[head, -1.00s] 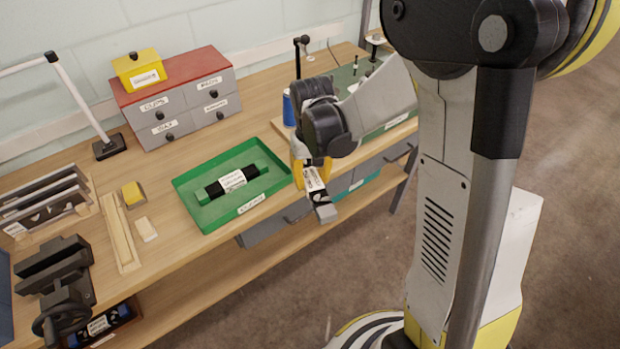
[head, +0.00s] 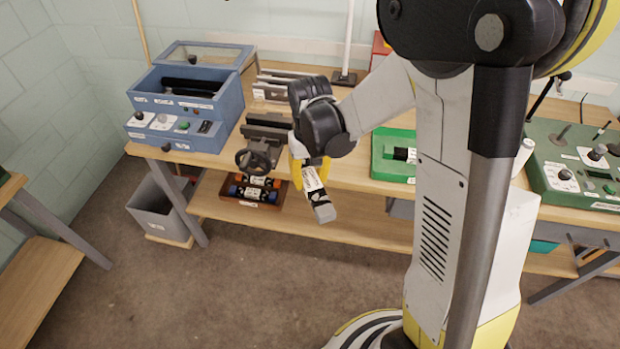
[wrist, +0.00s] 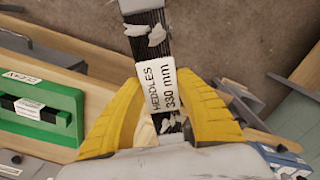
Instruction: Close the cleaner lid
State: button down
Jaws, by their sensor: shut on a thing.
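The cleaner is likely the blue box (head: 228,112) at the back left of the bench in the head view. Its clear-windowed lid (head: 205,56) stands raised behind the open tray, and a dark long item (head: 192,86) lies inside. My gripper (head: 312,180) is in front of the bench, to the right of the blue box and apart from it. Its yellow fingers are shut on a bundle of heddles (head: 319,203) with a white label, which also shows in the wrist view (wrist: 160,88) reading "HEDDLES 330 mm". The bundle carries pale flecks there.
A black vise (head: 262,145) stands on the bench between the blue box and my gripper. A green tray (head: 388,170) lies to the right. A grey bin (head: 160,208) stands under the bench's left end. The floor in front is clear.

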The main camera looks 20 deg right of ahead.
aim_at(160, 61)
jog(key=u, duration=0.4)
jog(key=j+u, duration=0.1)
jog(key=u, duration=0.35)
jog(key=i+u, duration=0.1)
jog(key=u, duration=0.75)
jog(key=i+j, duration=0.1)
jog(key=i, duration=0.55)
jog(key=i+j, duration=0.15)
jog(key=i, duration=0.55)
jog(key=i+z, duration=0.25)
jog(key=i, duration=0.25)
jog(key=i+z, duration=0.25)
jog(key=i, duration=0.25)
jog(key=i+j+z, duration=0.3)
jog(key=i, duration=0.15)
jog(key=i+z, duration=0.2)
jog(key=z, duration=0.3)
jog(key=i+z, duration=0.25)
jog(key=z, duration=0.2)
jog(key=i+z, duration=0.2)
jog(key=z, duration=0.3)
